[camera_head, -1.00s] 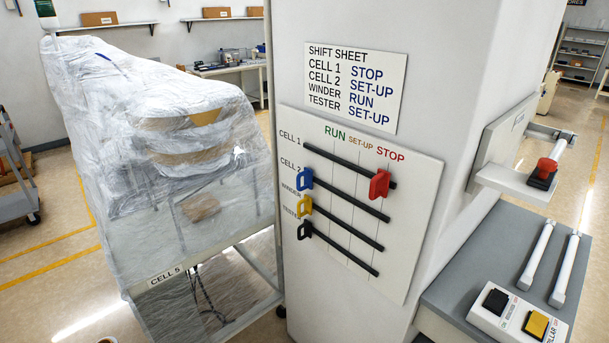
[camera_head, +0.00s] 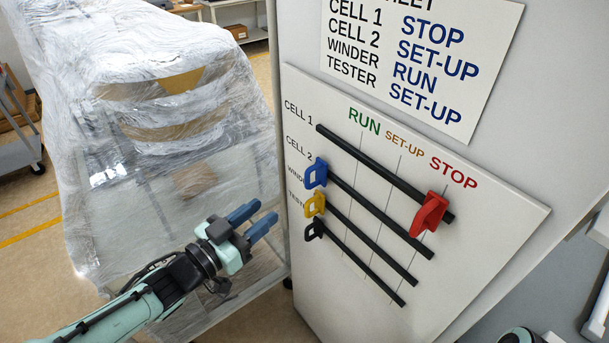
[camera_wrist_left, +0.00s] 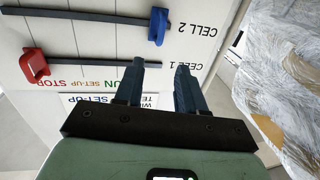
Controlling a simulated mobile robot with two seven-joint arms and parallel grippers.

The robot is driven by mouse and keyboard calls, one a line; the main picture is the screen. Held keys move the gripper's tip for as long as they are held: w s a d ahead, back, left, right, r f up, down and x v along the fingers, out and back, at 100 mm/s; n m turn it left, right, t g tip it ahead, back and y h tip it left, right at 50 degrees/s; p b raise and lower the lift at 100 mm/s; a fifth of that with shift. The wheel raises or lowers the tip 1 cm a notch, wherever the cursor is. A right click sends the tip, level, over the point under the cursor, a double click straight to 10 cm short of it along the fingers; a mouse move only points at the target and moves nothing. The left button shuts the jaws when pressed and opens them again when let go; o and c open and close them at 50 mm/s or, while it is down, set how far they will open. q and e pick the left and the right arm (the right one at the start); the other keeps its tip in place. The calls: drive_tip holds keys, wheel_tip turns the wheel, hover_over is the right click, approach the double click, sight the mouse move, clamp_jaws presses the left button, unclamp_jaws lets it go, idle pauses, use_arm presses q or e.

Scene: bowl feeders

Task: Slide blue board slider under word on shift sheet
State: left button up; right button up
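The blue slider (camera_head: 316,173) sits at the left end of the CELL 2 rail (camera_head: 382,218) on the white board (camera_head: 470,225), left of the RUN column. It also shows in the left wrist view (camera_wrist_left: 158,27), which is upside down. The shift sheet (camera_head: 420,50) above reads SET-UP for CELL 2; the board's SET-UP heading (camera_head: 405,144) is between RUN and STOP. My left gripper (camera_head: 252,220) is open and empty, left of and below the blue slider, apart from it. Its blue fingers also show in the wrist view (camera_wrist_left: 160,66), with a gap between them.
The red slider (camera_head: 428,215) is under STOP on the CELL 1 rail. The yellow slider (camera_head: 315,204) and black slider (camera_head: 314,230) are close below the blue one, at their rails' left ends. A plastic-wrapped machine (camera_head: 160,120) stands left of the board.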

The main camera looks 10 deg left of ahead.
sight(306, 178)
use_arm(q)
drive_tip(key=p+x, duration=0.1)
drive_tip(key=x, duration=1.1)
drive_tip(key=shift+w+f, duration=0.1)
drive_tip(key=shift+w, duration=0.1)
clamp_jaws()
